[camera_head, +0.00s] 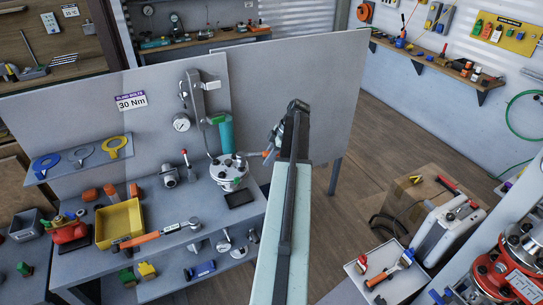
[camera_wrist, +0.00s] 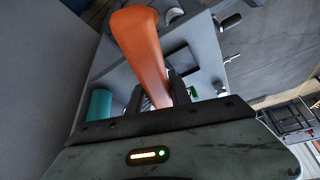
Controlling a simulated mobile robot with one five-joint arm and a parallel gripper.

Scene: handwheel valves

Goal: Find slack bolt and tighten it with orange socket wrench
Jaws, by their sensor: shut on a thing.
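My gripper (camera_head: 274,140) is beside the round metal flange (camera_head: 230,168) on the bench, to its right in the head view. It is shut on an orange handle (camera_head: 267,153), which fills the upper middle of the wrist view (camera_wrist: 138,45) between the fingers (camera_wrist: 162,93). The handle's working end is hidden, so I cannot tell whether a socket is on a bolt. The flange carries small bolts on top, too small to tell which is slack. Another orange-handled tool (camera_head: 150,237) with a round steel head lies at the bench front.
A sign reading "BLIND BOLTS 30 Nm" (camera_head: 131,101) is on the grey back panel. A black tray (camera_head: 239,199), a yellow bin (camera_head: 119,222) and a lever valve (camera_head: 187,160) are nearby.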

